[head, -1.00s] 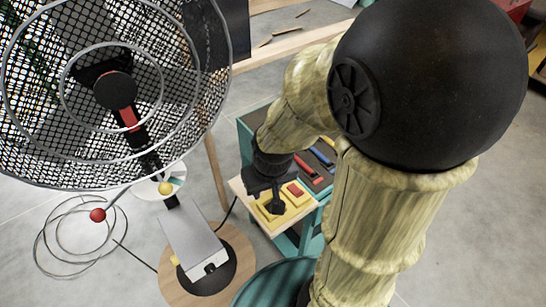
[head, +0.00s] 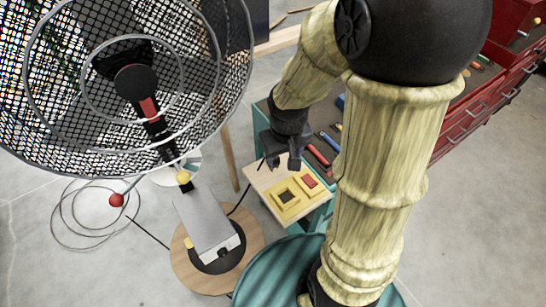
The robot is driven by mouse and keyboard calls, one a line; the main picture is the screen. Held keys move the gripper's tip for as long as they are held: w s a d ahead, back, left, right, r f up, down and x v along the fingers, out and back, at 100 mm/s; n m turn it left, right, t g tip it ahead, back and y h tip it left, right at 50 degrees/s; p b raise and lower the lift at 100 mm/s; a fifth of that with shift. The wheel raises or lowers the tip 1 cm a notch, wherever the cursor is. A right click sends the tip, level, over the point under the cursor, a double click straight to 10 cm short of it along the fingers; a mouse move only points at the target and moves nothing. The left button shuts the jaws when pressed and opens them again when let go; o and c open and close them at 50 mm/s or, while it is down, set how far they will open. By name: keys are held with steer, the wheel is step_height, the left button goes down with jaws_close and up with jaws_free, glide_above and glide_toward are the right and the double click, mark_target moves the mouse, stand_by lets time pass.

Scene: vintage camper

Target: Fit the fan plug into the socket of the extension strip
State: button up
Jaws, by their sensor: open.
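The yellow extension strip (head: 298,207) lies on a small pale wooden board (head: 262,188). It has a square yellow frame with a dark square centre, the socket (head: 288,196), and a red square part (head: 309,182). I cannot tell whether the dark centre is an empty opening or a plug seated in it. My gripper (head: 285,162) is open, pointing down above the board's far edge, apart from the strip; nothing shows clearly between its fingers. The large caged fan (head: 135,82) stands at the left. A dark cord (head: 241,199) runs up towards the board; the plug is not clearly visible.
A grey box-shaped part (head: 208,222) sits on a round wooden base (head: 187,268) below the fan. Loose cable (head: 75,222) coils on the floor. Red and blue tools lie behind the board. A red drawer cabinet (head: 490,95) stands at right.

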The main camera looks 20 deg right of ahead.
steer(key=w+r+n+g+p, duration=0.1)
steer(key=w+n+p, duration=0.1)
steer(key=w+p, duration=0.5)
steer(key=w, duration=0.3)
steer(key=shift+w+r+g, duration=0.3)
steer(key=shift+r, duration=0.1)
steer(key=shift+a, duration=0.1)
step_height(320, 180, down, 12)
steer(key=shift+f+p, duration=0.1)
steer(key=shift+p, duration=0.85)
steer(key=shift+w+f+p, duration=0.15)
steer(key=shift+f+p, duration=0.95)
steer(key=shift+f, duration=1.5)
